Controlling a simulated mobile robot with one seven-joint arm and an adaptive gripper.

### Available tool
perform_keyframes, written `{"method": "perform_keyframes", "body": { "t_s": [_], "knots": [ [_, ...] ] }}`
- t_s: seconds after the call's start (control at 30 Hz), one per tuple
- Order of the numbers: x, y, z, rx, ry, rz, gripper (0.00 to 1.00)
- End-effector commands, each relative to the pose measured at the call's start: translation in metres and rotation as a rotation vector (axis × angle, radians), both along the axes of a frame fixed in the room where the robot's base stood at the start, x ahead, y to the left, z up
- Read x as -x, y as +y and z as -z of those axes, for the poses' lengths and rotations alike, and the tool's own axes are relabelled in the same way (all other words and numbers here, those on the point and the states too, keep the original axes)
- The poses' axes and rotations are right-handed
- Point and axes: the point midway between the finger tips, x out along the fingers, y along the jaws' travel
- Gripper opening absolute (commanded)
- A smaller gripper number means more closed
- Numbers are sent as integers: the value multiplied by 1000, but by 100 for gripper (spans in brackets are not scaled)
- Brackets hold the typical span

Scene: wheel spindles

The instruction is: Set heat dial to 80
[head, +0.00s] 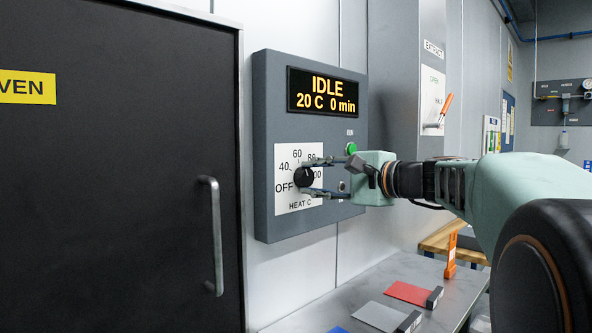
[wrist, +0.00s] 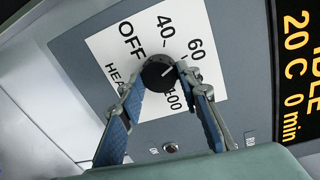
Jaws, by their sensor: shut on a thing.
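The heat dial (head: 302,178) is a round black knob on a white scale plate (head: 285,158) marked OFF, 40, 60, 80 and 100. My gripper (head: 308,177) reaches in from the right, its fingers closed on opposite sides of the knob. In the wrist view the knob (wrist: 158,75) sits between the two blue-padded fingertips (wrist: 160,77). A small pale mark shows on the knob, on the side away from OFF; I cannot read its exact setting. In the wrist view the right finger covers the 80 label.
The grey control panel (head: 262,110) has a display (head: 327,92) reading IDLE, 20 C, 0 min. A green button (head: 351,148) sits just above my gripper. The black oven door (head: 120,180) with its handle (head: 216,235) is at left. Coloured plates lie on the bench (head: 345,290) below.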

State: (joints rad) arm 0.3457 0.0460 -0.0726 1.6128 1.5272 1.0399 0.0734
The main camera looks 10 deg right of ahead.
Motion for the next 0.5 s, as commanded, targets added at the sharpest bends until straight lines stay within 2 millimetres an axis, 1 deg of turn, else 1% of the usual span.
{"method": "perform_keyframes", "body": {
  "t_s": [0.03, 0.5],
  "knots": [
    [0, 0, -5, -37, 25, 0, 7],
    [-1, -1, -4, -399, 288, 0, 7]
  ]
}}
